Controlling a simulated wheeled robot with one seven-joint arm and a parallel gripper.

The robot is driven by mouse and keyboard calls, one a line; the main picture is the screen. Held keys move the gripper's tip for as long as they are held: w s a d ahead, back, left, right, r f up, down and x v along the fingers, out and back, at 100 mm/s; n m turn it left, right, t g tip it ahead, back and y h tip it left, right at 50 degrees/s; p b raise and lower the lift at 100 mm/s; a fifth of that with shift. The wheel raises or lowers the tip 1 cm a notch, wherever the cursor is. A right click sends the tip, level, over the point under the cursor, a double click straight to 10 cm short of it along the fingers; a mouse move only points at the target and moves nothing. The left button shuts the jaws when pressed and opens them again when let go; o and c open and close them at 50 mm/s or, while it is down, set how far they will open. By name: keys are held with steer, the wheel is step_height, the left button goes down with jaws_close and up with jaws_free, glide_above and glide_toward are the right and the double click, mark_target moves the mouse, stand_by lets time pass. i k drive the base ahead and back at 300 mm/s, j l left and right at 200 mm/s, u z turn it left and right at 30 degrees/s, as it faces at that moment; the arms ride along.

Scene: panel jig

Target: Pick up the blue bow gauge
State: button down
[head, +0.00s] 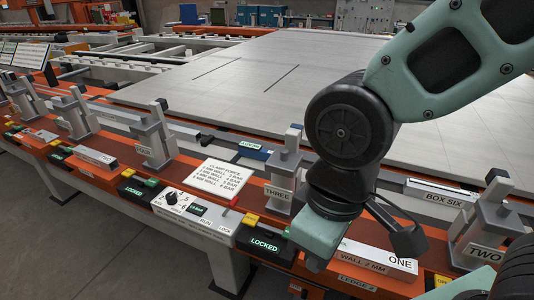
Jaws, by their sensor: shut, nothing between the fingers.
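My gripper (317,262) hangs at the lower middle, over the orange front ledge. Its pale green hand points down beside the white block marked ONE and WALL 2 MM (378,261). Its fingertips are hardly visible, and it looks shut and empty. A small dark blue piece (256,153) lies at the panel's near edge, left of the clamp marked THREE, beside a green label. I cannot tell for sure that it is the blue bow gauge. My arm hides part of the ledge and panel edge.
Grey upright clamps (154,140) line the near edge, including THREE (284,175) and TWO (486,230). A control box (195,215) with a knob and a sloped text card (213,175) stand left of my gripper. The large grey panel (230,80) behind is clear.

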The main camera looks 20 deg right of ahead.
mark_target(249, 149)
steer(key=z, duration=1.35)
steer(key=u, duration=1.35)
steer(key=i+j+z, duration=0.4)
steer(key=j+z, duration=0.2)
steer(key=j, duration=0.35)
steer(key=i+j, duration=0.15)
steer(key=j, duration=0.15)
